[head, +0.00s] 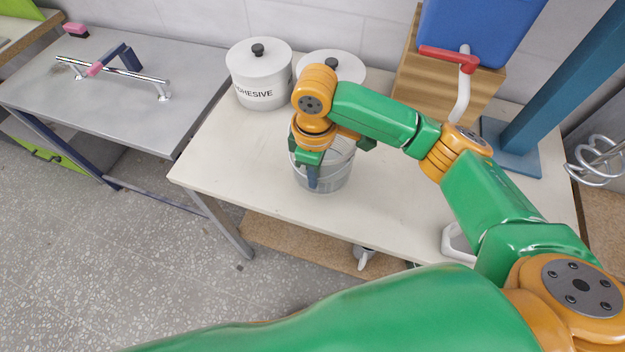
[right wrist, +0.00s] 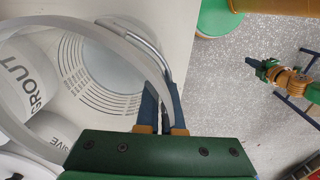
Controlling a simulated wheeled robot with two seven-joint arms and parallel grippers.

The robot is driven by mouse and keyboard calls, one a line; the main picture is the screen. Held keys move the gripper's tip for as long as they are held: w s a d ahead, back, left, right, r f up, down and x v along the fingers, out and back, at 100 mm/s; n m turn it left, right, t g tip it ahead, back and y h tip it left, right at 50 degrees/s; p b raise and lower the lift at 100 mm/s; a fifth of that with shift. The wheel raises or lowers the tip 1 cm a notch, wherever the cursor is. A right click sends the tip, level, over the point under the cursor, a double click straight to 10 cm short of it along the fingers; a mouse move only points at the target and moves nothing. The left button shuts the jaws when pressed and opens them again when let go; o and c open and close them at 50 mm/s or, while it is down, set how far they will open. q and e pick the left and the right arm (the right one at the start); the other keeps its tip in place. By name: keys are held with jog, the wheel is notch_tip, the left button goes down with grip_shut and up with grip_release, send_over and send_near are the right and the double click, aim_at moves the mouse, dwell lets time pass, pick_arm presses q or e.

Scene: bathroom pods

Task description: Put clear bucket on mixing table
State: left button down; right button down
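The clear bucket (head: 325,178) stands upright on the cream-topped table (head: 225,150), near its front edge. My right gripper (head: 312,178) is over the bucket's near-left rim, pointing down. In the right wrist view the bucket (right wrist: 95,75) shows its curved rim, measuring lines and metal handle. There the dark fingers of my right gripper (right wrist: 162,105) are close together with the rim and handle between them. My left gripper (right wrist: 252,64) shows small at the right of the right wrist view; its opening is too small to tell. I cannot tell which surface is the mixing table.
White lidded pots, one marked ADHESIVE (head: 259,80), stand behind the bucket. A blue tank (head: 475,30) with a red-handled tap sits on a wooden block (head: 408,75). A blue post (head: 550,105) and a wire whisk (head: 597,165) are at right. A grey table (head: 110,105) is at left.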

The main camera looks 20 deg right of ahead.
aim_at(314, 190)
jog(key=f, duration=0.1)
jog(key=f+p, duration=0.1)
jog(key=f, duration=0.1)
jog(key=shift+w+f, duration=0.2)
jog(key=shift+f, duration=0.05)
jog(key=shift+d+f, duration=0.1)
jog(key=shift+f, duration=0.05)
jog(key=shift+f, duration=0.15)
jog(key=c, duration=1.1)
grip_release()
jog(key=shift+o, duration=0.2)
notch_tip(314, 190, up, 12)
jog(key=shift+r+b, duration=0.2)
jog(key=shift+b, duration=0.15)
